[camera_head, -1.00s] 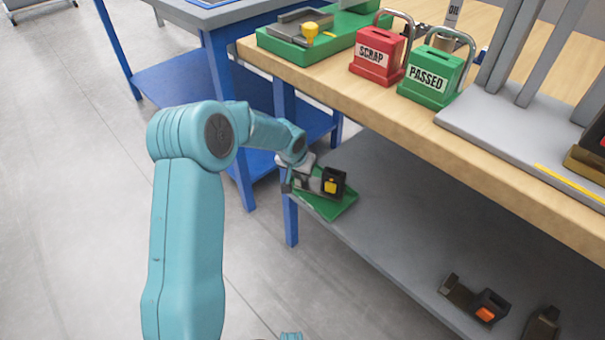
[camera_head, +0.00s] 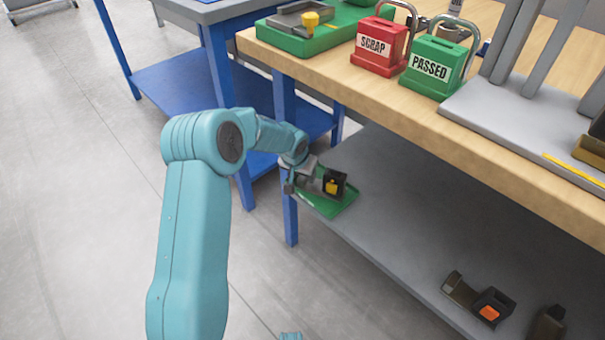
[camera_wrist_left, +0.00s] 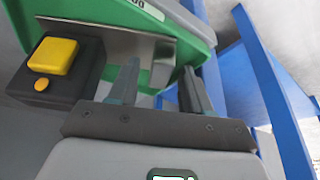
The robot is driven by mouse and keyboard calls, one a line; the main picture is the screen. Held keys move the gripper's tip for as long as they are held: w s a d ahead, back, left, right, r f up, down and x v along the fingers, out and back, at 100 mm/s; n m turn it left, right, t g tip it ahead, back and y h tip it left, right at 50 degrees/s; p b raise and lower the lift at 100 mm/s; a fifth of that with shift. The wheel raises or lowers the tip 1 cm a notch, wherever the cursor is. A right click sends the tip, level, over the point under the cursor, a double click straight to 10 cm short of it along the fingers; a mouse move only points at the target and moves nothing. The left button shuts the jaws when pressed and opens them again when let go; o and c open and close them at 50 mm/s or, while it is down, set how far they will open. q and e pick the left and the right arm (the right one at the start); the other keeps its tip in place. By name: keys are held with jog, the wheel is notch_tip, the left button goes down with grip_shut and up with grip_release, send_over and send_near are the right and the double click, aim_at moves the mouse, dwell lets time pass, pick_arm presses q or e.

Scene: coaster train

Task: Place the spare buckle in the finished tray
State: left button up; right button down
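A black buckle with a yellow button (camera_head: 333,184) and a grey metal plate sits at the green tray (camera_head: 345,206) on the lower shelf. In the left wrist view the buckle's black body (camera_wrist_left: 58,75) is left of my fingers, and its metal plate (camera_wrist_left: 105,45) reaches behind them. The green tray wall (camera_wrist_left: 185,18) is beyond. My left gripper (camera_head: 303,178) is at the plate's end. Its two fingers (camera_wrist_left: 158,88) stand apart; contact with the plate is unclear. A second buckle with an orange button (camera_head: 490,308) lies farther right on the shelf. My right gripper is out of view.
The wooden bench top (camera_head: 350,92) overhangs the grey shelf (camera_head: 400,235). On it are a green fixture (camera_head: 300,45), a red SCRAP box (camera_head: 378,48) and a green PASSED box (camera_head: 434,68). A blue leg (camera_head: 290,215) stands beside the tray. Mid-shelf is clear.

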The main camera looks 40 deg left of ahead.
pick_arm(q)
jog(key=shift+s+r+p, duration=0.1)
jog(key=shift+r+p, duration=0.25)
jog(key=shift+r, duration=0.15)
jog(key=p+v, duration=0.3)
jog(key=v, duration=0.8)
jog(key=s+d+f+m+g+h, duration=0.15)
jog(key=s+d+f, duration=0.25)
jog(key=d+f, duration=0.55)
jog(key=s+d+f+h, duration=0.35)
jog(key=d+f, duration=0.35)
jog(key=d, duration=0.5)
jog(key=s+d+f+g, duration=0.1)
jog(key=s+d+f, duration=0.1)
jog(key=s+d, duration=0.2)
jog(key=s+d+f+g, duration=0.1)
jog(key=s+d+f, duration=0.2)
jog(key=s, duration=0.8)
jog(key=shift+s+d+f, duration=0.2)
jog(key=shift+s+d, duration=0.1)
jog(key=shift+d, duration=0.8)
notch_tip(320, 180, up, 28)
jog(key=p, duration=2.7)
jog(key=shift+f+p, duration=0.2)
jog(key=shift+p, duration=0.1)
